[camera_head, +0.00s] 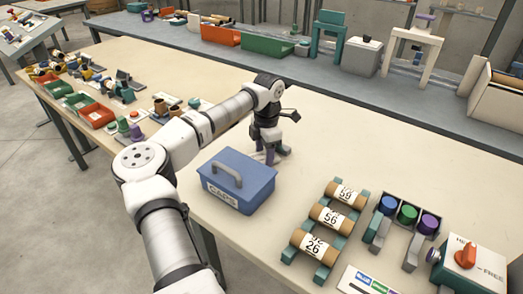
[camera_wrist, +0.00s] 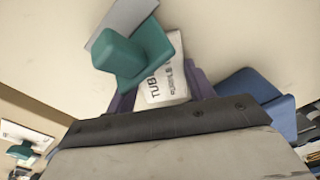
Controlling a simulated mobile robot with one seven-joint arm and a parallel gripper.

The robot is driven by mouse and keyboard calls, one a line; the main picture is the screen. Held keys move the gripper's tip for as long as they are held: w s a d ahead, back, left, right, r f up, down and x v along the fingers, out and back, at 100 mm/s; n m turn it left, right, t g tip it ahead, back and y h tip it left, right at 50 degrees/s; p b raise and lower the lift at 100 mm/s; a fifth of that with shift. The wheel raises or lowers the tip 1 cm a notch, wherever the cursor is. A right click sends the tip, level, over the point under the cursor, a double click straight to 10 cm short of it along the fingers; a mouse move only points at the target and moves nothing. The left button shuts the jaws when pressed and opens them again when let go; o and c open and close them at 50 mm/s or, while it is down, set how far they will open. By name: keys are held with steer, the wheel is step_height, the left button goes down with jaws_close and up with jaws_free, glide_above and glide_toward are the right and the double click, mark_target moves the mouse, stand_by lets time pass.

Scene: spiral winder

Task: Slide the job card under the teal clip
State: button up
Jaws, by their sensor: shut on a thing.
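The job card (camera_wrist: 166,88), white with dark print starting "TUB", shows in the wrist view between my purple fingers. My gripper (camera_wrist: 160,98) is shut on it, low over the table. The teal clip (camera_wrist: 138,55), with a grey part, is just beyond the fingers and overlaps the card's upper left edge in the picture. I cannot tell whether the card lies under the clip or only behind it. In the head view my gripper (camera_head: 273,155) points down just behind the blue box, and card and clip cannot be made out there.
The blue CAPS box (camera_head: 237,181) with a grey handle stands close to my gripper; its blue side shows in the wrist view (camera_wrist: 262,88). Labelled rolls on a rack (camera_head: 330,217) and coloured spools (camera_head: 408,213) are on the right. The table behind the gripper is clear.

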mark_target(278, 148)
steer(key=shift+o, duration=0.2)
steer(key=shift+m+h, duration=0.3)
steer(key=d, duration=0.1)
steer(key=w+d, duration=0.1)
steer(key=d, duration=0.2)
steer(key=shift+w, duration=0.35)
steer(key=shift+s+r, duration=0.15)
steer(key=o, duration=1)
steer(key=shift+s, duration=0.2)
steer(key=shift+o, duration=0.2)
step_height(278, 148, up, 14)
steer(key=a+b, duration=0.1)
steer(key=b, duration=0.1)
steer(key=shift+a, duration=0.4)
